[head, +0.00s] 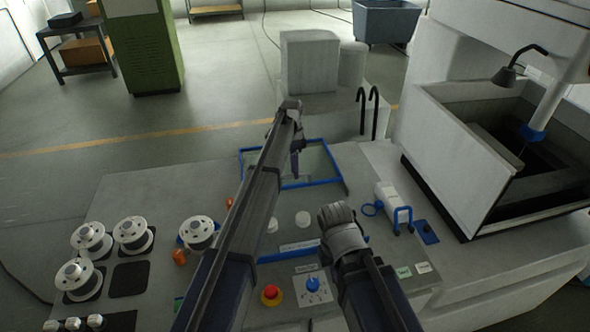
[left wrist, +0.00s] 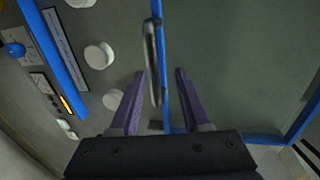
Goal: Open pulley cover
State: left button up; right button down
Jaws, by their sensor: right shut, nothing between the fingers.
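The pulley cover is a clear panel in a blue frame (head: 313,184), beyond the white pulleys (head: 303,218) in the head view. Its near edge stands apart from the labelled blue bar (head: 285,258), with pulleys showing between; its exact tilt I cannot tell. In the left wrist view, the blue frame (left wrist: 163,45) runs up the middle and a dark loop handle (left wrist: 152,60) sits along it. My left gripper (left wrist: 160,71) is open, with the handle between its purple fingers, nearer the left one. It also shows over the cover (head: 296,165). My right gripper (head: 337,212) is right of the pulleys, empty.
Several wire spools (head: 134,233) sit at the left. A red stop button (head: 270,294) and blue knob (head: 312,285) are at the front. A white block with a blue clip (head: 403,218) is right of the cover. The machine tank (head: 450,170) bounds the right side.

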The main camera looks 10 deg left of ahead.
pick_arm(q)
jog(key=shift+s+r, duration=0.15)
pick_arm(e)
jog(key=shift+r, duration=0.1)
pick_arm(q)
notch_tip(320, 180, up, 7)
jog(key=w+p, duration=0.1)
jog(key=p, duration=0.6)
jog(key=shift+w+a+r+p, duration=0.2)
jog(key=shift+w+p, duration=0.05)
jog(key=shift+p, duration=0.1)
pick_arm(e)
notch_tip(320, 180, up, 8)
jog(key=shift+f, duration=0.25)
jog(key=shift+s, duration=0.1)
